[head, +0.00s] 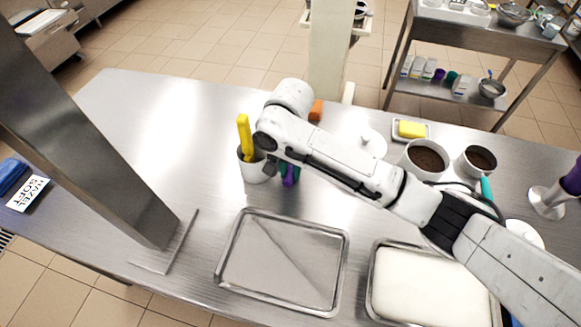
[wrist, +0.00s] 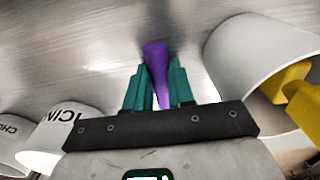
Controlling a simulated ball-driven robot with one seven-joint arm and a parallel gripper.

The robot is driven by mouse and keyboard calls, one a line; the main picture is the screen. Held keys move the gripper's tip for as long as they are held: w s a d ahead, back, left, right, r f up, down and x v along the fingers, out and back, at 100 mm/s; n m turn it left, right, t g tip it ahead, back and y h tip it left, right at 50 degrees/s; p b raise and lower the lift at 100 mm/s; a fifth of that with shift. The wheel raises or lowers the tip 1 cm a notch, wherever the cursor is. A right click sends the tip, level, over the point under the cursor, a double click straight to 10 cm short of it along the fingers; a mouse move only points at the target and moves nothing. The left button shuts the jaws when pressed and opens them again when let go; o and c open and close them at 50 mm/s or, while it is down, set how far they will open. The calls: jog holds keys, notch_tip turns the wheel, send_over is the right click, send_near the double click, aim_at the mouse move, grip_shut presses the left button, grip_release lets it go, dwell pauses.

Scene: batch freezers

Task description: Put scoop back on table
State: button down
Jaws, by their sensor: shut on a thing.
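My gripper (wrist: 155,88) is shut on a purple piece, which I take to be the scoop (wrist: 157,70); its teal fingers sit on both sides of it. In the head view the purple piece (head: 289,178) shows just under my gripper (head: 282,172), low over the steel table (head: 165,120). The rest of the scoop is hidden, and I cannot tell whether it touches the table. The white container (head: 254,170) with yellow handles stands just left of my gripper; it also shows in the wrist view (wrist: 245,55).
An empty metal tray (head: 282,262) lies in front, beside a tray of white stuff (head: 430,290). White pots with dark contents (head: 428,158) and a yellow block on a small tray (head: 411,129) stand to the right. A steel post (head: 90,140) rises at left. The table's back left is clear.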

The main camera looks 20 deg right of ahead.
jog(key=shift+f, duration=0.1)
jog(key=c, duration=1)
grip_release()
jog(key=shift+o, duration=0.2)
notch_tip(320, 180, up, 12)
jog(key=p, duration=0.1)
